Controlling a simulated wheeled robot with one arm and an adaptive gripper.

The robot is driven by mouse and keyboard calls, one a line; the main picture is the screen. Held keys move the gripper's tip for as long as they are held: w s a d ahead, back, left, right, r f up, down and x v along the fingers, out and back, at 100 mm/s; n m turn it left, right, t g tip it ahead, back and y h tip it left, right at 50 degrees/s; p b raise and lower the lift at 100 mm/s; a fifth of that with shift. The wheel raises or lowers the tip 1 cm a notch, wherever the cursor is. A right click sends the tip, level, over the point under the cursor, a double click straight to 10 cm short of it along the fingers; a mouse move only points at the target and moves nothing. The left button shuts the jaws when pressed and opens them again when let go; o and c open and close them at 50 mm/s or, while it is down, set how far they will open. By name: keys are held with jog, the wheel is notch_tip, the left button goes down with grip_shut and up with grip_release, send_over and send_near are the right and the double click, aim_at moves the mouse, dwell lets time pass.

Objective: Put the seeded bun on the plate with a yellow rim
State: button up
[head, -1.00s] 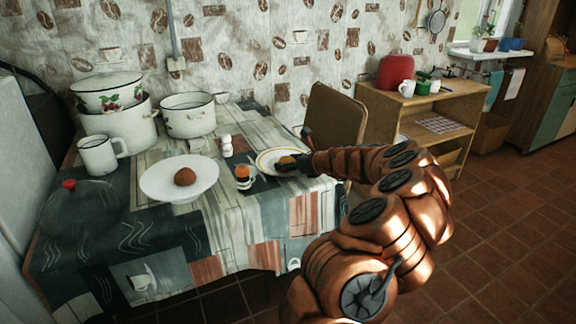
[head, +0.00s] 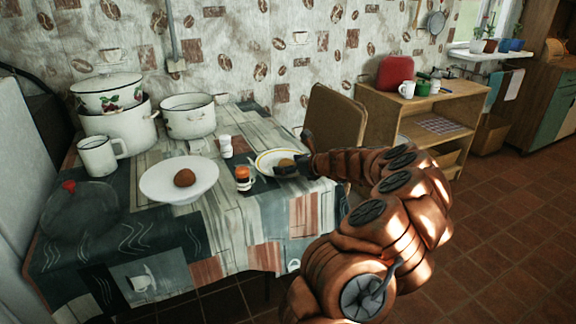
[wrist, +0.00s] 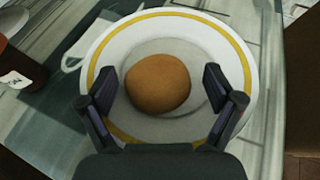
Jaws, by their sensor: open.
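The plate with a yellow rim (head: 262,153) is on the right part of the table. A round brown bun (wrist: 158,83) is on it, near the middle in the wrist view; its top looks smooth and I cannot make out seeds. My gripper (wrist: 166,88) is open, low over this plate, with one finger on each side of the bun. In the head view my gripper (head: 288,169) partly hides the plate and bun. Another round, darker brown bun (head: 184,178) sits on a plain white plate (head: 153,184) to the left; its surface is too small to judge.
An orange-topped jar (head: 243,178) and white shakers (head: 226,147) stand between the plates. A mug (head: 97,155), enamel pots (head: 188,117) and a dark lid with red knob (head: 80,208) occupy the left side. A chair (head: 335,130) stands behind the yellow-rimmed plate.

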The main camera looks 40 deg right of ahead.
jog(key=shift+s+r, duration=0.35)
jog(key=shift+s, duration=0.15)
jog(key=p+v, duration=0.1)
jog(key=v, duration=1)
jog(key=shift+f, duration=0.1)
jog(key=w+a+r+n+g+y, duration=0.25)
jog(key=a+n, duration=0.25)
jog(key=a, duration=0.6)
jog(key=w+a+r+n+g+y, duration=0.1)
jog(key=w+a+n+y, duration=0.2)
jog(key=a+n, duration=0.55)
jog(key=s+a+f+n+g, duration=0.1)
jog(key=s+a+n+g, duration=0.25)
jog(key=a, duration=0.65)
jog(key=s+a+f+n+g, duration=0.1)
jog(key=s+a+n+g, duration=0.2)
jog(key=a, duration=0.8)
jog(key=s+a+f+n+g+h, duration=0.25)
jog(key=s+n, duration=0.25)
jog(key=s, duration=0.3)
jog(key=s+a+f+n+g+h, duration=0.1)
jog(key=s+a+f+n+g, duration=0.1)
jog(key=s+a+n, duration=0.35)
jog(key=s+d+n+g+h, duration=0.1)
jog(key=s+d+n, duration=0.4)
jog(key=s, duration=0.7)
jog(key=shift+f+g+h, duration=0.35)
jog(key=shift+f+h, duration=0.05)
jog(key=shift+h, duration=0.5)
